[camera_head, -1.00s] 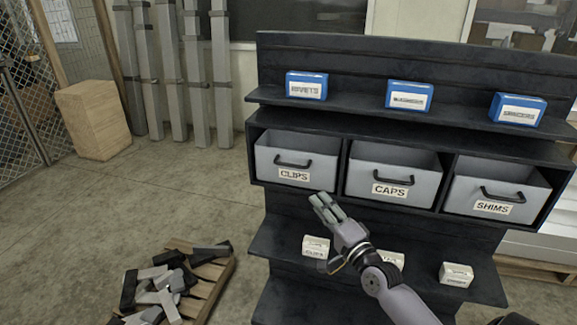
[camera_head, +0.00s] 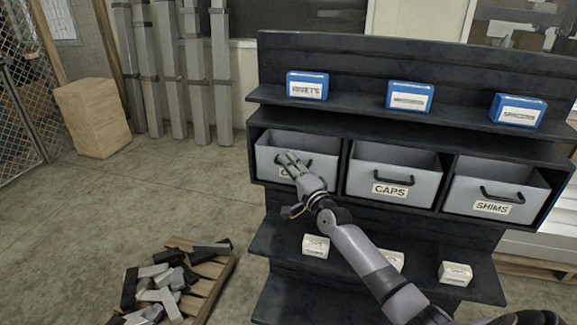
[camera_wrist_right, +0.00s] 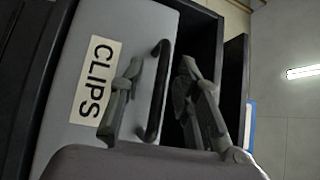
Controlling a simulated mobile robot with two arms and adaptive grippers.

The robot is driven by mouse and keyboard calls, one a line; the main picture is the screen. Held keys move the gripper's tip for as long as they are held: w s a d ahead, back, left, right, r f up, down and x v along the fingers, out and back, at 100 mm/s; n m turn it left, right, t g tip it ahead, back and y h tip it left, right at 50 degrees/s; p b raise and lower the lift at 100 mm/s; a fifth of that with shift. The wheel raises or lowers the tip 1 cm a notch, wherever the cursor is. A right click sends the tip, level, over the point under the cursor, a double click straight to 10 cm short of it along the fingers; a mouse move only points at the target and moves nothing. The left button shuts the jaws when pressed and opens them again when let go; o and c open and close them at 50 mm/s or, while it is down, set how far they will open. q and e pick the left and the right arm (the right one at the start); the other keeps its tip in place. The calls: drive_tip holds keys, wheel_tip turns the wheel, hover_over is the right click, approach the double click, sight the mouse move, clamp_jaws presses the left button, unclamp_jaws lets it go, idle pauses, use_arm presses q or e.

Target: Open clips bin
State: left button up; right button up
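The grey clips bin (camera_head: 326,170) sits in the left compartment of the dark rack's middle row, in line with the bins beside it. In the head view my right gripper (camera_head: 287,158) is in front of it and covers much of its label and handle. In the right wrist view the CLIPS label (camera_wrist_right: 96,80) and the black handle (camera_wrist_right: 158,85) are clear. My right gripper (camera_wrist_right: 160,95) is open there, one finger on each side of the handle. Contact with the handle cannot be told. My left gripper is not in view.
The caps bin (camera_head: 415,189) and shims bin (camera_head: 525,210) fill the compartments to the right. Blue boxes stand on the shelf above, small white boxes on the shelf below. A pallet (camera_head: 215,272) with metal pieces lies on the floor at left.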

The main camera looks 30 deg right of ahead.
drive_tip(key=shift+w, duration=0.35)
drive_tip(key=shift+c, duration=0.2)
clamp_jaws()
idle(0.5)
